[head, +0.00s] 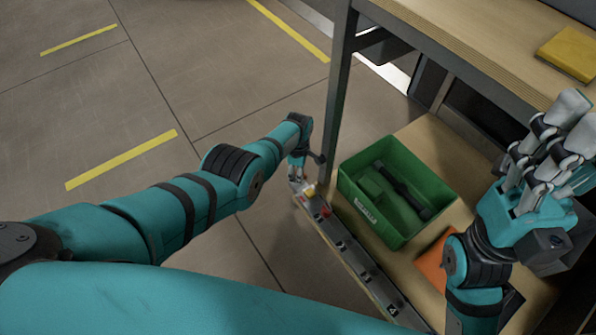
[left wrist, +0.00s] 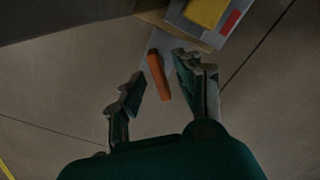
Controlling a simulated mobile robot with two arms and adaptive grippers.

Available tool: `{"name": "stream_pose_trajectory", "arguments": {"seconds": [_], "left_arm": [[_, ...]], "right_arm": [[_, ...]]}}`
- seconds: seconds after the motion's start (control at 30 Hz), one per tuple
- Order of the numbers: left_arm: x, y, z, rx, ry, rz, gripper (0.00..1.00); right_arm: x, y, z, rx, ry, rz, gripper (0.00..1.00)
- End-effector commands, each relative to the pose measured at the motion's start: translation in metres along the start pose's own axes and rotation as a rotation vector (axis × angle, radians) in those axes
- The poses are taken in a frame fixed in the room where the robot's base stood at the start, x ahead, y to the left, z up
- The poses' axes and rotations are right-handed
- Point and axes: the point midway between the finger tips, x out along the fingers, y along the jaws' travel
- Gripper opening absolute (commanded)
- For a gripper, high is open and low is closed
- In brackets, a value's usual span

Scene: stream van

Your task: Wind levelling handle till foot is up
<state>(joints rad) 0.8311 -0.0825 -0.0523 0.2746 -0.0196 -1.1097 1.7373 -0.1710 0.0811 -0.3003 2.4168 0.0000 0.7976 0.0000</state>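The orange handle (left wrist: 158,77) lies between the two fingers of my left gripper (left wrist: 160,78) in the left wrist view. The fingers stand apart, with a visible gap on the left side of the handle; on the right they are close to it, and contact cannot be told. In the head view my left gripper (head: 298,166) is at the far end of the long grey rail (head: 345,245), low beside the table leg. My right gripper (head: 560,140) is raised at the right, away from the rail; its finger gap is unclear. The levelling foot cannot be made out.
A yellow block (head: 310,190) and a red part (head: 325,211) are on the rail near my left gripper. A green crate (head: 372,222) with dark items stands on the wooden shelf (head: 430,140). A dark table leg (head: 339,95) rises close by. Open floor lies left.

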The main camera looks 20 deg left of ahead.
Motion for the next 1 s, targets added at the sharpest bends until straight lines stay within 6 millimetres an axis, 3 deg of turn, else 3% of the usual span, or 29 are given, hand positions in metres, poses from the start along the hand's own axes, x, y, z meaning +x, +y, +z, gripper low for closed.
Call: {"name": "stream_pose_trajectory", "arguments": {"seconds": [0.33,0.53,0.7,1.0], "left_arm": [[-0.002,0.001,0.0,0.0,-0.001,0.002,0.35],[-0.014,0.002,0.001,0.001,-0.002,0.004,0.35],[-0.03,0.0,0.0,0.0,-0.002,0.003,0.35],[-0.086,0.001,0.0,-0.001,-0.001,0.005,0.35]], "right_arm": [[0.001,0.0,0.0,-0.001,0.002,-0.004,0.4],[0.0,0.0,0.0,0.0,0.001,-0.003,0.4],[0.0,0.0,0.0,0.0,0.0,-0.002,0.4],[0.0,0.0,0.0,0.0,0.0,-0.002,0.4]]}}
